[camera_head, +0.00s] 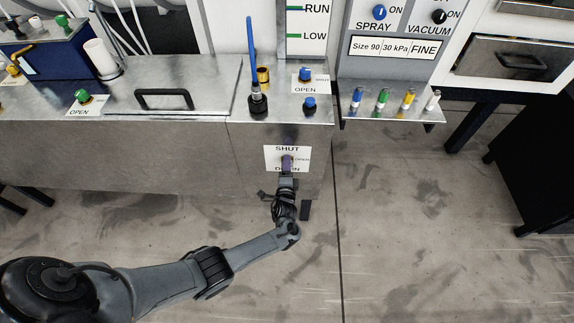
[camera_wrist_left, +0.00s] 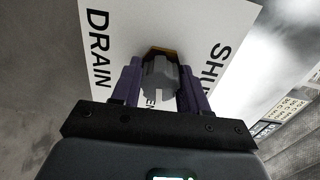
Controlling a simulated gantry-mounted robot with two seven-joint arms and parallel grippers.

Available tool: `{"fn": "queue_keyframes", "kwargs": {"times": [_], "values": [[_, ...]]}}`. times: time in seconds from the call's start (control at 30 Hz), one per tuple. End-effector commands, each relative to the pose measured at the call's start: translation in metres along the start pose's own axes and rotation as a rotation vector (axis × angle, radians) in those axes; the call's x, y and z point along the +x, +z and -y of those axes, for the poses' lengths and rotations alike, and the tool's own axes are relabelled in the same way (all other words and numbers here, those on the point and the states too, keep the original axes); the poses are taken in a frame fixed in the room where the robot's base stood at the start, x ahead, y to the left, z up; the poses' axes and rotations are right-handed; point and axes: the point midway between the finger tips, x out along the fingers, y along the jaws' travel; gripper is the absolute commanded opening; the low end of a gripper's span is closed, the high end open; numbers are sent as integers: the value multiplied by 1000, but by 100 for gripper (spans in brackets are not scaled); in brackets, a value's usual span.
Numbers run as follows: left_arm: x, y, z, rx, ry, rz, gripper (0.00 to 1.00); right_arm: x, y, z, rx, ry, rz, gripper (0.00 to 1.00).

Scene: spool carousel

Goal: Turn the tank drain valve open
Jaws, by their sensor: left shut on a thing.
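The drain valve's white label plate (camera_head: 272,158) is on the front face of the steel tank, with SHUT at the top, OPEN at the right and DRAIN below. My left gripper (camera_head: 287,163) reaches up to the middle of this plate and covers the valve knob in the head view. In the left wrist view, the grey valve knob (camera_wrist_left: 161,77) sits between the two purple fingers of my left gripper (camera_wrist_left: 160,85), which is shut on it. The label plate (camera_wrist_left: 120,30) shows behind. Part of OPEN is hidden by the gripper. Where the knob points is hard to tell. My right gripper is not in view.
The tank top (camera_head: 210,75) carries a black handle (camera_head: 163,98), a blue upright rod (camera_head: 252,55) and blue knobs (camera_head: 310,104). A small shelf (camera_head: 388,114) with several coloured vials is to the right. The floor (camera_head: 400,220) in front is clear.

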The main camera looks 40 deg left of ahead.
Motion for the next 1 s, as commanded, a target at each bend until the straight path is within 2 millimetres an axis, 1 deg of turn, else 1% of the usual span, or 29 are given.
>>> {"fn": "queue_keyframes", "kwargs": {"times": [0.1,0.3,0.53,0.9,0.93,1.0], "values": [[0,0,0,72,2,2,14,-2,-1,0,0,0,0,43],[0,0,0,153,2,5,14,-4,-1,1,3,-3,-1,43],[0,0,0,190,2,6,14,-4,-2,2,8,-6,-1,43],[0,0,0,194,2,6,14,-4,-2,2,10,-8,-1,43],[0,0,0,193,2,6,46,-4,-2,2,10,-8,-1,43],[0,0,0,193,1,6,56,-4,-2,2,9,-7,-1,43]]}}
